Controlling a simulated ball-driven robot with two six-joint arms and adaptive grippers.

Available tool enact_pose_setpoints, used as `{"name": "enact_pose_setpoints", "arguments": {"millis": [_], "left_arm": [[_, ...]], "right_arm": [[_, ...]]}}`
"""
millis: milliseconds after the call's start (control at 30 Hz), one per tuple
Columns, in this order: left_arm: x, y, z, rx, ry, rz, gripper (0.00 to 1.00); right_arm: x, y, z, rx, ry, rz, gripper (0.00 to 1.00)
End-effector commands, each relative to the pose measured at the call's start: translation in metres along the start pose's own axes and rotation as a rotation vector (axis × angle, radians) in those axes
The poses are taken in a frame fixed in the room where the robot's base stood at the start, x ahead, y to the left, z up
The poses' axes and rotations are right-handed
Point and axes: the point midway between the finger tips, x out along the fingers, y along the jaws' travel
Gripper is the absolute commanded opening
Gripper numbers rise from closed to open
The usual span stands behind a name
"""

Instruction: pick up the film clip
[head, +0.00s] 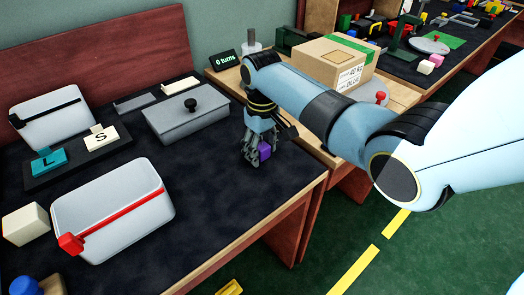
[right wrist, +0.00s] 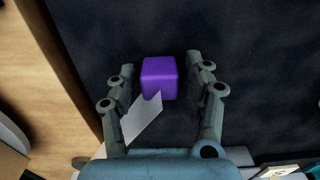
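A purple block (right wrist: 159,77) with a pale flat sheet (right wrist: 142,118) at its lower edge looks like the film clip. In the head view the purple block (head: 265,151) is on the dark table top, near its right edge. My right gripper (head: 256,157) is down over it. In the right wrist view the right gripper's fingers (right wrist: 160,64) are apart, one on each side of the block, with gaps showing on both sides. Whether the sheet is joined to the block I cannot tell. My left gripper is not in view.
A grey lidded box (head: 187,119) with a black knob stands left of the gripper. A pale bin with a red bar (head: 112,213) is at front left. A cardboard box (head: 318,59) stands behind my right arm. Dark table top between bin and gripper is clear.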

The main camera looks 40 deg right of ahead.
Motion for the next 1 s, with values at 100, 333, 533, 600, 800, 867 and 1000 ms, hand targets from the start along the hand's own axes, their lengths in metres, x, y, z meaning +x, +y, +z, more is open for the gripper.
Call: {"name": "enact_pose_setpoints", "arguments": {"millis": [100, 333, 533, 600, 800, 867, 1000], "left_arm": [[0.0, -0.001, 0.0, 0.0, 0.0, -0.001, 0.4], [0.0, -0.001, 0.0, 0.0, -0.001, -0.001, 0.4], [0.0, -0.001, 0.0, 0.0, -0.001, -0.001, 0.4], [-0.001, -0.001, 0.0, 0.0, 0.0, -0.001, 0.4], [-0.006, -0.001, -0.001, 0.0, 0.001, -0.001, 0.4], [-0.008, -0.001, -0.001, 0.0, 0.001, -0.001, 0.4], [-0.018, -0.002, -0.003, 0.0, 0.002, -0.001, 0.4]], "right_arm": [[0.0, 0.0, 0.0, 0.0, 0.0, 0.0, 0.33], [0.0, 0.0, 0.0, 0.0, 0.0, 0.0, 0.06], [-0.001, 0.0, 0.0, 0.0, 0.0, 0.0, 0.06], [-0.003, 0.0, 0.0, 0.0, 0.0, 0.0, 0.06], [-0.024, 0.0, -0.001, 0.0, 0.002, 0.001, 0.06], [-0.035, 0.0, -0.001, 0.001, 0.003, 0.001, 0.06], [-0.056, 0.0, 0.024, -0.001, -0.001, 0.001, 0.06]]}}
